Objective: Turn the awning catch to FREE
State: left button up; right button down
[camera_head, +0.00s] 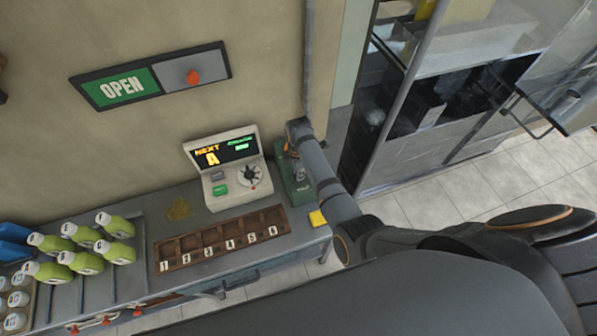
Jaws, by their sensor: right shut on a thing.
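My right arm reaches in from the right to a small green box (298,190) at the right end of the counter. My right gripper (296,168) points down at the top of this box and is shut on a small part there. The wrist hides most of that part, so its setting cannot be read. I cannot tell for sure that this box carries the awning catch; no FREE label is readable. My left gripper is not in view.
A terminal (222,150) reading "NEXT A" and a numbered wooden tray (172,262) stand left of the box. Green bottles (115,225) stand at left. An OPEN sign (122,87) and a vertical pole (309,60) are on the wall.

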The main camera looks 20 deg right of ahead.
jog(key=shift+w+d+r, duration=0.1)
jog(key=shift+w+d, duration=0.05)
dwell(0.3)
jog(key=c, duration=1.4)
grip_release()
jog(key=shift+r, duration=0.1)
notch_tip(320, 180, up, 7)
jog(key=shift+r, duration=0.1)
